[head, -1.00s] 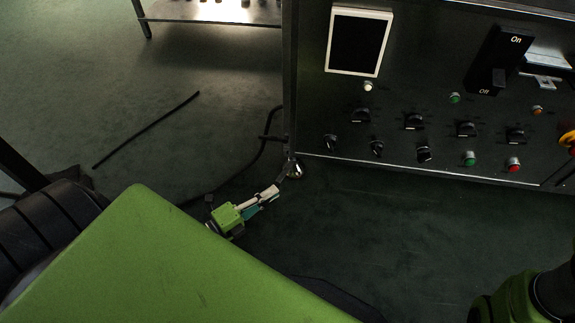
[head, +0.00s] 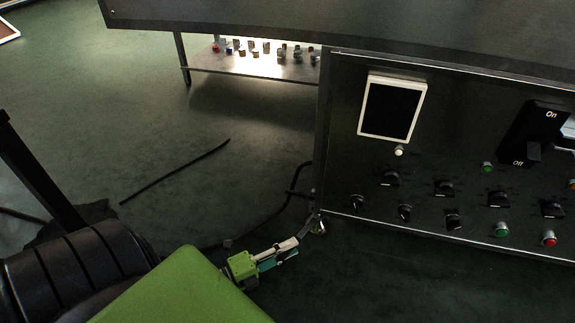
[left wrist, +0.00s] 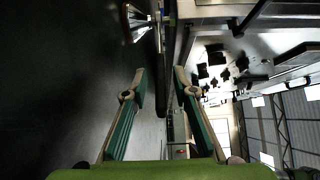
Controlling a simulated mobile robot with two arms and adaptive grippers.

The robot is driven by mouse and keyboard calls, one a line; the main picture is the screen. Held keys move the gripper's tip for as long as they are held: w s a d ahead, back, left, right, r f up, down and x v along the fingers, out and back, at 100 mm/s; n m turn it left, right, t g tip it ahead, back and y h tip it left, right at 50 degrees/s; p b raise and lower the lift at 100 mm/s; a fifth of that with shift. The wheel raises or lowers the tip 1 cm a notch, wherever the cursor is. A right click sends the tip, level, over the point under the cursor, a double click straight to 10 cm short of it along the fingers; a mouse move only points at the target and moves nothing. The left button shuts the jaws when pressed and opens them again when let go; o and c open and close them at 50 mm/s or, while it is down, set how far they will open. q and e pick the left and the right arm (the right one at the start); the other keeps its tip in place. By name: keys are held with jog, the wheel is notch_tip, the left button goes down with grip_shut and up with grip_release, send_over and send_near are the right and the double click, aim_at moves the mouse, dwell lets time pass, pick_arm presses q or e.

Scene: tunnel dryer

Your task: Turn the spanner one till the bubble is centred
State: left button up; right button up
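A grey bar, which looks like the spanner (head: 309,225), reaches from the foot (head: 318,229) at the cabinet's lower left corner toward my left gripper (head: 286,250). In the left wrist view, a long dark bar, likely the same spanner (left wrist: 174,75), runs down between the fingers of my left gripper (left wrist: 159,82). The fingers stand apart on either side of it, and no firm contact shows. A round metal part, likely the foot (left wrist: 130,22), shows at the top of that view. No bubble can be made out. My right gripper is out of view.
The dark control cabinet (head: 340,180) carries knobs, buttons and a white-framed screen (head: 391,106). A low shelf (head: 250,75) with several small items stands behind. A black cable (head: 270,218) and a dark strip (head: 175,171) lie on the floor. Floor left of the cabinet is mostly clear.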

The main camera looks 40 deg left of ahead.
pick_arm(q)
jog(key=shift+s, duration=0.1)
jog(key=v, duration=1.1)
jog(key=shift+s+a+r, duration=0.1)
jog(key=shift+s+a, duration=0.05)
jog(key=shift+s, duration=0.25)
